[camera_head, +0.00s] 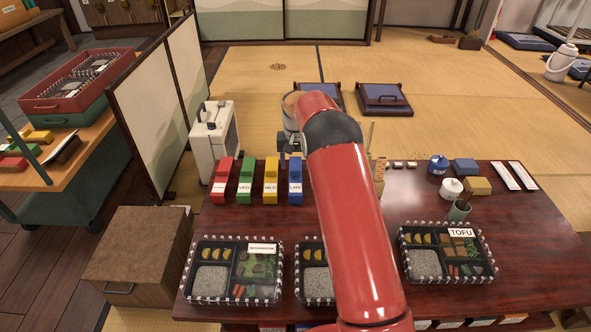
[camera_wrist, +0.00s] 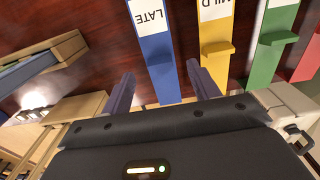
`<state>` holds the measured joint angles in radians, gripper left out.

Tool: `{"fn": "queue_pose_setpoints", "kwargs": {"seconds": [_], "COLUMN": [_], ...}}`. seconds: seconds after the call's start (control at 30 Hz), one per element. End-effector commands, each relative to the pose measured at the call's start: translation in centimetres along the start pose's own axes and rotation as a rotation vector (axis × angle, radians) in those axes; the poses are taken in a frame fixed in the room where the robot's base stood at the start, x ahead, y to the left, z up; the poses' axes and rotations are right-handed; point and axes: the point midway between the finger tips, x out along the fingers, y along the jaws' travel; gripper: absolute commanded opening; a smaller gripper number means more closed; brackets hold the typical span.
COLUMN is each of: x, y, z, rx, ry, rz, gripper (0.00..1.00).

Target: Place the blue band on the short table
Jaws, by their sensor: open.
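The blue band (camera_head: 295,182), with a white label reading LATE, lies on the low dark red table (camera_head: 245,222), at the right end of a row of coloured bands. In the wrist view the blue band (camera_wrist: 158,62) runs between my two fingers. My gripper (camera_wrist: 160,82) is open, with one finger on each side of the band. Nothing is clamped, and I cannot tell how far the fingers are above the table. In the head view my gripper (camera_head: 288,146) shows only in part, just beyond the band's far end; my red arm hides some of the table.
Yellow (camera_head: 271,182), green (camera_head: 246,182) and red (camera_head: 221,182) bands stand to the left. Lunch boxes (camera_head: 231,240) line the near edge. A white case (camera_head: 214,140) stands past the table's far left corner. A brown wooden box (camera_head: 135,250) sits left of the table.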

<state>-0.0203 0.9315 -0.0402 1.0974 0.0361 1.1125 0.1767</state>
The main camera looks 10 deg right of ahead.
Motion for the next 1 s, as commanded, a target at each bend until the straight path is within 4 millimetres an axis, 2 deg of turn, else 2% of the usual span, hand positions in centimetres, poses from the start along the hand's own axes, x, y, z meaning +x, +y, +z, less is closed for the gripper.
{"fn": "queue_pose_setpoints", "kwargs": {"seconds": [0.03, 0.2, 0.57, 0.67, 0.77, 0.9, 1.0], "x": [-1.4, -4.9, -9.3, -12.0, -15.5, -20.0, -22.7], "y": [0.0, 0.0, 0.1, 0.5, 0.9, 1.8, 2.5], "z": [-0.1, -0.1, 0.5, 1.8, 4.1, 8.3, 11.6], "rx": [0.000, 0.000, -0.003, -0.009, -0.021, -0.040, -0.055], "ry": [0.005, 0.003, 0.012, 0.036, 0.072, 0.124, 0.162], "rz": [-0.001, 0.000, -0.003, -0.010, -0.019, -0.030, -0.037], "gripper": [0.61, 0.61, 0.61, 0.61, 0.61, 0.61, 0.61]}}
